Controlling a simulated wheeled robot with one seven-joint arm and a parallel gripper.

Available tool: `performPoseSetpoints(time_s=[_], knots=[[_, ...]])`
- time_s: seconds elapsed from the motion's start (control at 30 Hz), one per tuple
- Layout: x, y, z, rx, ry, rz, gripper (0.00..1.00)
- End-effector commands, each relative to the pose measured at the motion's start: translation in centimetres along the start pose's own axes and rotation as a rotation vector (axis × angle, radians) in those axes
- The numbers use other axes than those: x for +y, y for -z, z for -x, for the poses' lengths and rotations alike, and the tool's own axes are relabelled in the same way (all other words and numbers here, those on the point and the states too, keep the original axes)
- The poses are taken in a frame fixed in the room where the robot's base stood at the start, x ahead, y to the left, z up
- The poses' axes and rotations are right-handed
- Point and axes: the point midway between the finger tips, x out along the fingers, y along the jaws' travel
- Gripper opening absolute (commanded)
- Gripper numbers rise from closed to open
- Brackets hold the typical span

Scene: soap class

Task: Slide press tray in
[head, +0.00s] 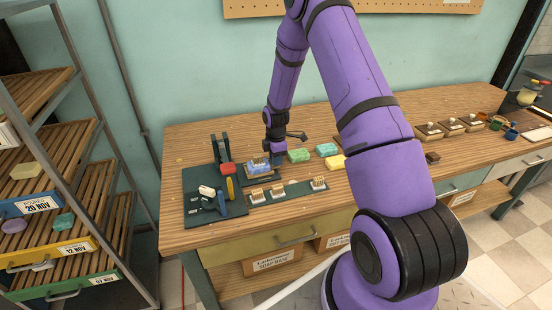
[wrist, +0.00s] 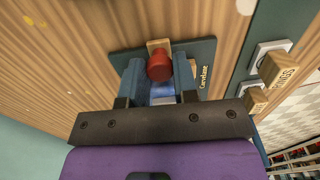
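The press (head: 221,165) stands on a dark green board at the left of the bench, with red and yellow parts at its side. To its right is a dark flat tray (head: 270,181), with a blue block (head: 258,164) over it. My gripper (head: 275,157) is low over the tray, its fingertips partly hidden. In the wrist view my gripper (wrist: 159,68) has one finger on each side of a red knob (wrist: 160,66). The knob is at a wooden piece on a dark teal plate (wrist: 205,52). Whether the fingers press on the knob is unclear.
Wood-handled stamps (head: 277,190) stand on a dark strip in front. A green soap (head: 299,156) and a yellow soap (head: 335,162) lie to the right. A slatted rack (head: 70,150) stands at the left. Bare bench top lies at the front right.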

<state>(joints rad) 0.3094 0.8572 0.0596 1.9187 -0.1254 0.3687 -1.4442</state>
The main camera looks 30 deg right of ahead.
Motion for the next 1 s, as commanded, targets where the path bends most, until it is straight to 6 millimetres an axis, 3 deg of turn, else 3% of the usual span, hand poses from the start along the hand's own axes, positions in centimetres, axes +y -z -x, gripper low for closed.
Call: performPoseSetpoints(time_s=[0.17,0.5,0.6,1.0], knots=[[0.1,0.9,0.0,0.001,-0.002,0.003,0.0],[0.1,9.7,0.0,0.001,-0.001,0.006,0.0],[0.1,11.4,0.0,0.0,-0.001,0.004,0.0],[0.0,12.6,0.0,0.002,-0.001,0.001,0.0]])
